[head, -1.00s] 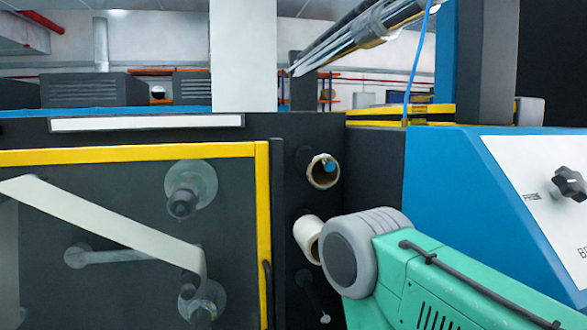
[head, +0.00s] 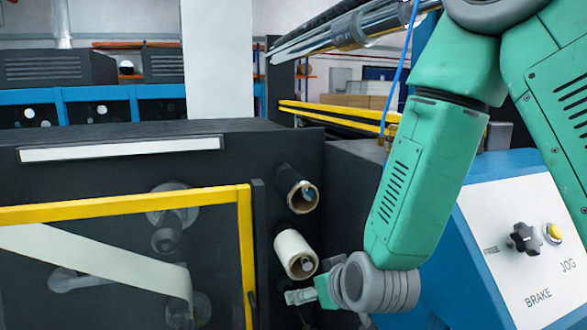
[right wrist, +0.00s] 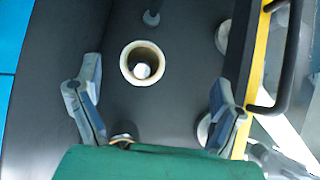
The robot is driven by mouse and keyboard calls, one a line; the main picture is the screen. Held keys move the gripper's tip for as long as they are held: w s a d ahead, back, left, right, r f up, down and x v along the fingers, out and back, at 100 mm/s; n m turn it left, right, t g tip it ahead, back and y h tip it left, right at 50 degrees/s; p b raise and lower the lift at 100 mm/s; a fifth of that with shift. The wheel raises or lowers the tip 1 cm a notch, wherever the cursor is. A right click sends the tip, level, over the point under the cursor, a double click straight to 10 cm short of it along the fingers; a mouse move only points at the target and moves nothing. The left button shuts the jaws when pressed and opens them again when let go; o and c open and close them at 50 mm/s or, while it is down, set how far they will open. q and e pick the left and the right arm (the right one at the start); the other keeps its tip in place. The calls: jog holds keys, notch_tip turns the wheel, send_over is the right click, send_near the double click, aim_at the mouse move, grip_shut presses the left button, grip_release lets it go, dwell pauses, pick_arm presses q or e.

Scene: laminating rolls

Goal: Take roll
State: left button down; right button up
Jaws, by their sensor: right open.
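Two rolls sit on pegs of the dark machine panel. In the head view a brown-rimmed roll (head: 300,195) is above and a cream roll (head: 294,250) below. My right gripper (head: 300,297) is just below the cream roll, partly hidden by my wrist. In the right wrist view a cream-rimmed roll (right wrist: 130,65) faces the camera, its peg showing inside the core. It lies ahead of and between the spread fingers of my right gripper (right wrist: 155,88), which holds nothing. Another roll (right wrist: 123,137) is mostly hidden behind the green gripper body. My left gripper is out of view.
A yellow-framed clear door (head: 245,250) stands left of the rolls; its frame and dark handle (right wrist: 290,60) lie close to the right finger in the wrist view. A bare peg (right wrist: 152,18) shows there too. A blue console (head: 470,235) with a knob stands at right.

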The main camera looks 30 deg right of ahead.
aim_at(312, 193)
notch_tip(312, 193, up, 18)
jog(key=w+d+r+m+t+p, duration=0.1)
jog(key=w+d+t+p, duration=0.1)
jog(key=t+p, duration=0.1)
jog(key=shift+h, duration=0.5)
jog(key=x, duration=0.7)
jog(key=shift+w+d+f, duration=0.1)
jog(key=shift+w+f, duration=0.15)
jog(key=shift+w+d+f+p, duration=0.1)
jog(key=shift+w+p, duration=0.1)
jog(key=shift+w, duration=0.15)
jog(key=shift+w+d+f+p, duration=0.1)
jog(key=shift+w+p, duration=0.05)
jog(key=shift+w, duration=0.2)
jog(key=x, duration=0.4)
jog(key=shift+w+a+p, duration=0.1)
jog(key=shift+w+p, duration=0.2)
jog(key=shift+w, duration=0.05)
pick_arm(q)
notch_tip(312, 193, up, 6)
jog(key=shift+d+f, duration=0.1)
pick_arm(e)
jog(key=shift+s, duration=0.1)
jog(key=c, duration=1.4)
